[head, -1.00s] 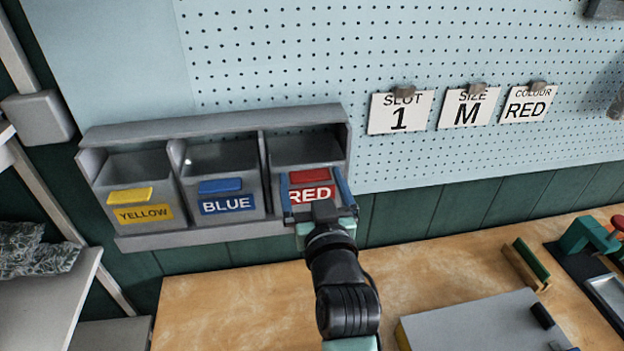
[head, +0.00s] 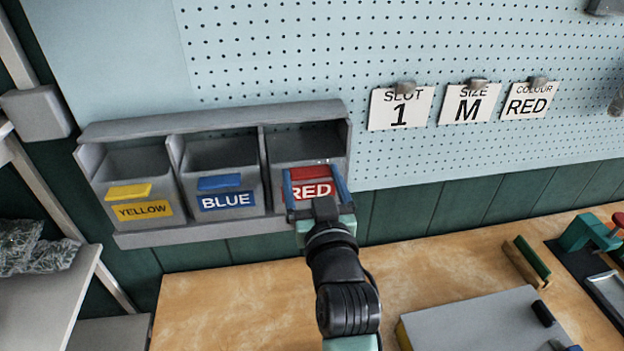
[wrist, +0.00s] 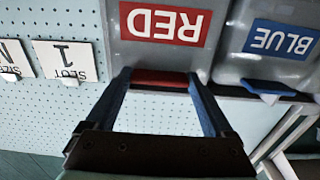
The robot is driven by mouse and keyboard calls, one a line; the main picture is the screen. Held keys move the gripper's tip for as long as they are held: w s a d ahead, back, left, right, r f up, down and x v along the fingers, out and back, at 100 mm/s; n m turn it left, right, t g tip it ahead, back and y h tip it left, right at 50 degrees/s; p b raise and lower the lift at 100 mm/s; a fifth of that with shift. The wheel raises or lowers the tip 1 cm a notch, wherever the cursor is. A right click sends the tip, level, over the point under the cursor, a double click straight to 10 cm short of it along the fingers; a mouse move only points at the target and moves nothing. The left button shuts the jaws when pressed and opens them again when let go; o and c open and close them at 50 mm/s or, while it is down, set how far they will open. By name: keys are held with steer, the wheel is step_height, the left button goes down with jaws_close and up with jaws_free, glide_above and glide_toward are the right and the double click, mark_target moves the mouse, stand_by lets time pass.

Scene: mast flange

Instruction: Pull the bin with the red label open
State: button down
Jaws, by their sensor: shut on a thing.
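The bin with the red label (head: 313,189) is the rightmost of three grey bins in a wall rack (head: 213,121). It has a red handle (head: 309,172) above the label. My gripper (head: 316,190) is in front of this bin, its blue fingers at the two ends of the handle. In the wrist view, which shows the bin upside down, the fingers are shut on the red handle (wrist: 160,77) under the RED label (wrist: 165,24). The bin front looks roughly in line with its neighbours. My gripper hides its lower part.
The blue-labelled bin (head: 226,201) is close on the left, with the yellow-labelled bin (head: 142,210) beyond it. Cards reading 1, M and RED (head: 529,101) hang on the pegboard. A wooden bench (head: 230,305) lies below with a grey board (head: 480,322).

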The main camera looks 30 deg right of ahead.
steer(key=s+f+t+b, duration=0.1)
steer(key=b, duration=0.6)
steer(key=s+a+f+t+h+b, duration=0.1)
steer(key=s+t+b, duration=0.1)
steer(key=b, duration=0.5)
steer(key=s+f+t+b, duration=0.1)
steer(key=t+b, duration=0.1)
steer(key=b, duration=0.5)
steer(key=shift+s+a+f+h+b, duration=0.15)
steer(key=shift+s+h+b, duration=0.05)
steer(key=shift+h+b, duration=0.15)
steer(key=shift+s+t+b, duration=0.1)
steer(key=shift+t+b, duration=0.2)
steer(key=shift+b, duration=0.2)
jaws_free()
steer(key=b+v, duration=0.5)
steer(key=v, duration=0.8)
steer(key=shift+b, duration=0.35)
